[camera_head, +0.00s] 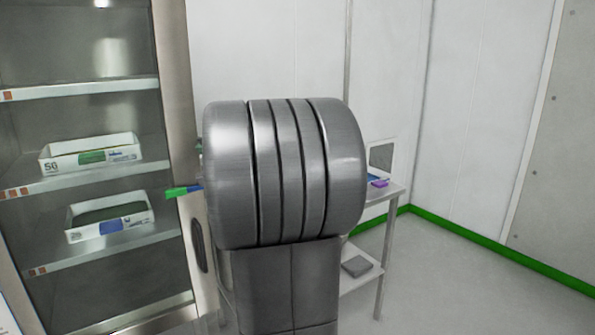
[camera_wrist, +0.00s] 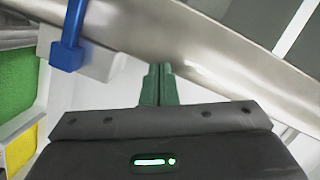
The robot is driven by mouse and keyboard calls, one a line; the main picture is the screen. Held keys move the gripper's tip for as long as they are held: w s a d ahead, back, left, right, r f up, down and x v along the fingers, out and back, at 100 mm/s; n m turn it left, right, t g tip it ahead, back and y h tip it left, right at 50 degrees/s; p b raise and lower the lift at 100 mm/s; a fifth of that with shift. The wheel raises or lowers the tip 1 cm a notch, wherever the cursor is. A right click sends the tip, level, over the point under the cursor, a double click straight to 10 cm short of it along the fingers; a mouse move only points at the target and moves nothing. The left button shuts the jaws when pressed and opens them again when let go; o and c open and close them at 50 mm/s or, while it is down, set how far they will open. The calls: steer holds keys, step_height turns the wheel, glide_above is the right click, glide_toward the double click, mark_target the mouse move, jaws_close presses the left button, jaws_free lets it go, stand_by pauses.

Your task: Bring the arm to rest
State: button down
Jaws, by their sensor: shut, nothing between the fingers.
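My gripper (camera_wrist: 160,85) shows in the wrist view, with its two dark green fingers close together, shut and empty. A broad steel bar (camera_wrist: 210,50) runs slantwise just beyond the fingertips; I cannot tell whether they touch it.
A steel shelf unit stands at the left, with a white carton (camera_head: 91,153) on one shelf and another white carton (camera_head: 108,217) below. A small steel table (camera_head: 395,190) stands behind my arm. Floor at the right (camera_head: 470,295) is clear. A blue strap-like piece (camera_wrist: 66,55) is left of my fingers.

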steer(key=w+d+m+p, duration=0.1)
steer(key=w+d+m+y+p, duration=0.1)
steer(key=d+m+p, duration=0.1)
steer(key=w+d+m+p, duration=0.1)
steer(key=m+p, duration=0.1)
steer(key=shift+d+f, duration=0.15)
steer(key=shift+d, duration=0.05)
stand_by(0.5)
